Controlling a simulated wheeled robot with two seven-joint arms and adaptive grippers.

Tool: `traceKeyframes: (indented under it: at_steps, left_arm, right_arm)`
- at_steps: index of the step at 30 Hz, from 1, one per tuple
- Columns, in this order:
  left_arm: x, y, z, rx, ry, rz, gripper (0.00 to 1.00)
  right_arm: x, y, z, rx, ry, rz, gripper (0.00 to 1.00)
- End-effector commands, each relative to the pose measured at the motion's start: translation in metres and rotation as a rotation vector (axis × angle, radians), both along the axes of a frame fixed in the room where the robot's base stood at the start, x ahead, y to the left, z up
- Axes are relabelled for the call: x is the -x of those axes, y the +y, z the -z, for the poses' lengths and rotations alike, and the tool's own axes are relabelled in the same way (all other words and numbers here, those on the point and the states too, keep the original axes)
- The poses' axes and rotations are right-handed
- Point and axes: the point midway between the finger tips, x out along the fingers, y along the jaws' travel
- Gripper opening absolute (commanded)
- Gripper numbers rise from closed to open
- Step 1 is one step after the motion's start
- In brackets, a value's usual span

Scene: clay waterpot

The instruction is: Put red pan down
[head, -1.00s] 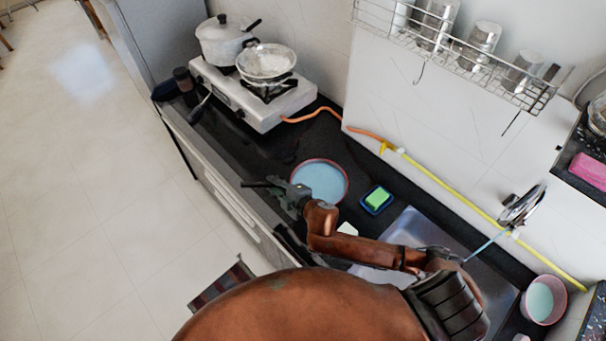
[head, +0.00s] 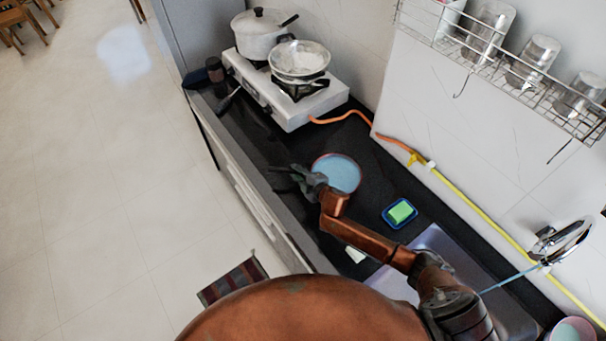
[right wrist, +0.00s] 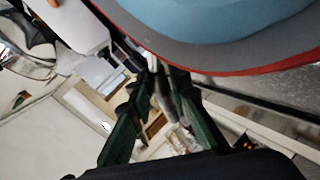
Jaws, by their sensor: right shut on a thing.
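The red pan (head: 337,172) has a pale blue inside and a thin red rim. In the head view it is over the dark counter between the stove and the soap dish; I cannot tell whether it touches the counter. My right gripper (head: 306,180) is at the pan's left side, shut on the pan, with its fingers hiding most of the grip spot. In the right wrist view the pan's red rim (right wrist: 215,62) fills the top, just beyond the dark green fingers of the right gripper (right wrist: 158,85). My left gripper is not in view.
A white stove (head: 285,100) holds a lidded pot (head: 262,40) and a frying pan (head: 300,60). A blue dish with a green sponge (head: 400,212) lies right of the pan, before the sink (head: 440,245). An orange hose (head: 345,117) runs along the wall. Bare counter (head: 265,145) lies left of the pan.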

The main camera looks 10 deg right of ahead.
Motion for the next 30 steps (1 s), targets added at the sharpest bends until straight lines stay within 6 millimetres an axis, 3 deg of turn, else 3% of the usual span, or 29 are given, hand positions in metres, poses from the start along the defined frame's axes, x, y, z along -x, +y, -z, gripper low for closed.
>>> traceKeyframes:
  at_steps: [3,7,15,16,18,23,30]
  left_arm:
    - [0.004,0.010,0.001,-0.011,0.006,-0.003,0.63]
    - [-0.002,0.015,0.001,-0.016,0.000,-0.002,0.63]
    - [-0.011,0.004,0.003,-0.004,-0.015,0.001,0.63]
    - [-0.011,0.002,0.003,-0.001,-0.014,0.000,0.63]
    - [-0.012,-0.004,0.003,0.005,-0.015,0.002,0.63]
    - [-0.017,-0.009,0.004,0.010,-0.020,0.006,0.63]
    - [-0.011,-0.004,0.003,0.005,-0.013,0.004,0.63]
  right_arm:
    - [0.000,-0.006,0.014,-0.002,0.000,0.002,0.00]
    - [0.000,-0.011,0.017,-0.006,0.000,0.002,0.00]
    - [-0.003,-0.013,0.023,-0.010,0.003,0.001,0.00]
    - [-0.003,-0.013,0.024,-0.011,0.006,0.002,0.19]
    - [-0.002,-0.012,0.023,-0.009,0.005,0.002,0.23]
    - [0.000,-0.008,0.020,-0.006,0.002,0.001,0.34]
    - [0.000,-0.003,0.018,-0.002,0.002,0.000,0.35]
